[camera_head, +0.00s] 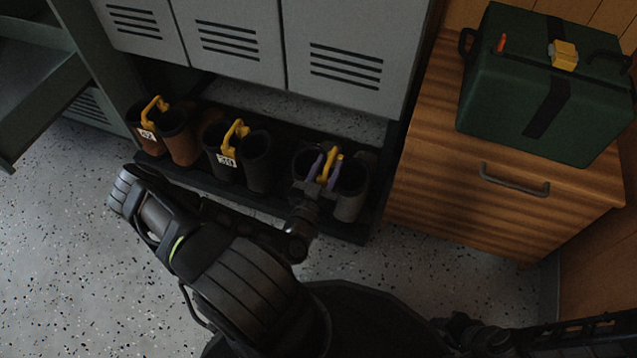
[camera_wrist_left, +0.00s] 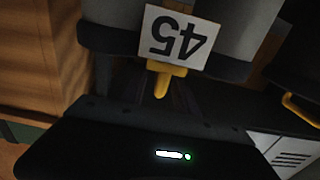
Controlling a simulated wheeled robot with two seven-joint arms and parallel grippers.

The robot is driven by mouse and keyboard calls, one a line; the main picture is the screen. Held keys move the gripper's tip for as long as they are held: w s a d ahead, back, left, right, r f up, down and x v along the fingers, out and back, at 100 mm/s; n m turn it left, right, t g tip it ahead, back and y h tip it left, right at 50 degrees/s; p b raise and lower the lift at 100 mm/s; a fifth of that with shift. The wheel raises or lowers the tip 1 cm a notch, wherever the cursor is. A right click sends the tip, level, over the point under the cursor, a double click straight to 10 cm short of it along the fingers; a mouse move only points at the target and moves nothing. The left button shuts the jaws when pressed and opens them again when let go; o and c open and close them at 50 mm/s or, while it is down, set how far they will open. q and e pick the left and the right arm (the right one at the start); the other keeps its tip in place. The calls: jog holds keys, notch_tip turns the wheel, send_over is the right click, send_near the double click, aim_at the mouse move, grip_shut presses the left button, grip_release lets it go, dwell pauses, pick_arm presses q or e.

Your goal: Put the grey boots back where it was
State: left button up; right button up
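The grey boots (camera_head: 350,191) stand upright as a pair at the right end of the low dark rack under the lockers. A yellow clip (camera_head: 334,162) joins their tops. My left gripper (camera_head: 323,167), with purple fingers, reaches down to them and appears shut on the clip. In the left wrist view, the clip (camera_wrist_left: 167,80) lies between the dark fingers, below a white tag (camera_wrist_left: 178,38) reading 45, with a grey boot (camera_wrist_left: 236,25) beside it. Whether the soles touch the rack is hidden. My right gripper (camera_head: 470,334) is dark at the bottom right; its fingers are unclear.
Dark boots (camera_head: 257,162) with tag 39 and brown boots (camera_head: 181,138) with tag 42 stand to the left on the rack (camera_head: 283,207). A wooden cabinet (camera_head: 455,205) carrying a green case (camera_head: 545,95) is close on the right. Speckled floor is clear at left.

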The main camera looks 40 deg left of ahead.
pick_arm(q)
jog(key=p+v, duration=0.1)
jog(key=v, duration=0.6)
jog(key=shift+s+d+p, duration=0.15)
jog(key=shift+s+p, duration=0.2)
jog(key=d+f+g+h, duration=0.1)
jog(key=d+f+h, duration=0.1)
jog(key=w+d+f+m+g+h+p, duration=0.1)
jog(key=d+f+h, duration=0.1)
jog(key=d, duration=0.1)
jog(key=w+d+f+m+g+h, duration=0.1)
jog(key=d+f, duration=0.1)
jog(key=shift+w+d+f+h, duration=0.15)
jog(key=shift+f+h, duration=0.1)
jog(key=shift+h, duration=0.15)
jog(key=d+f+m+g+h+p, duration=0.1)
jog(key=d+f+m+g+h, duration=0.1)
jog(key=d+f+g, duration=0.25)
jog(key=s+d+n+g+b, duration=0.1)
jog(key=s+d+g, duration=0.3)
jog(key=d, duration=0.2)
jog(key=s+d+r+n+g+h+b, duration=0.1)
jog(key=s+d+g, duration=0.2)
jog(key=d, duration=0.4)
jog(key=shift+s+r+n+g+h, duration=0.25)
jog(key=shift+s+n+g+h, duration=0.05)
jog(key=shift+s+g, duration=0.15)
jog(key=shift+a, duration=0.1)
